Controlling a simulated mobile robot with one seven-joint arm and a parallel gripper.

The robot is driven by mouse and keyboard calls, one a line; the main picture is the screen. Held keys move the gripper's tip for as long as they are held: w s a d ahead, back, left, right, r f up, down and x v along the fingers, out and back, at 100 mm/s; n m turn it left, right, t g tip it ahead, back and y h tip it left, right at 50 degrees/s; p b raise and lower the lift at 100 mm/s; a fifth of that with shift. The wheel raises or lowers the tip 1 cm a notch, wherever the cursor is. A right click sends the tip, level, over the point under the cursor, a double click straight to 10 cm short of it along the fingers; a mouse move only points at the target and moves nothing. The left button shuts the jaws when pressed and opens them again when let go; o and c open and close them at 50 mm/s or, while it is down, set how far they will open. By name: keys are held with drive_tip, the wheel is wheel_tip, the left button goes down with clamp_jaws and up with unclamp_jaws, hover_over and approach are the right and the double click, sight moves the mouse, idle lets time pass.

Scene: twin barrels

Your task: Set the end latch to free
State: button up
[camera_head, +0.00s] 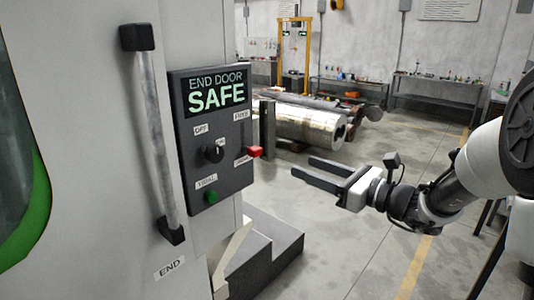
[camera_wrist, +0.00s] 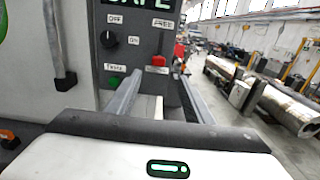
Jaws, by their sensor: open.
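The end latch is a red handle (camera_head: 254,152) on a slot at the right of a dark control panel (camera_head: 232,178). It sits low on the slot, beside a lower label I cannot read. The label at the slot's top reads FREE in the wrist view. The red handle (camera_wrist: 158,61) also shows there, beyond the fingers. The panel's display (camera_head: 216,92) reads END DOOR SAFE. My gripper (camera_head: 301,168) is open and empty, right of the handle and apart from it, fingers pointing toward the panel.
An OFF/ON knob (camera_head: 213,152) and a green button (camera_head: 211,197) are on the panel. A vertical door handle (camera_head: 155,140) stands left of it. A grey stepped block (camera_head: 265,250) is below. Metal cylinders (camera_head: 305,125) lie behind. The floor at right is open.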

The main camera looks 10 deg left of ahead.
sight(259, 150)
drive_tip(key=p+x, duration=0.1)
drive_tip(key=x, duration=1.5)
drive_tip(key=shift+a+r, duration=0.1)
drive_tip(key=shift+a, duration=0.15)
clamp_jaws()
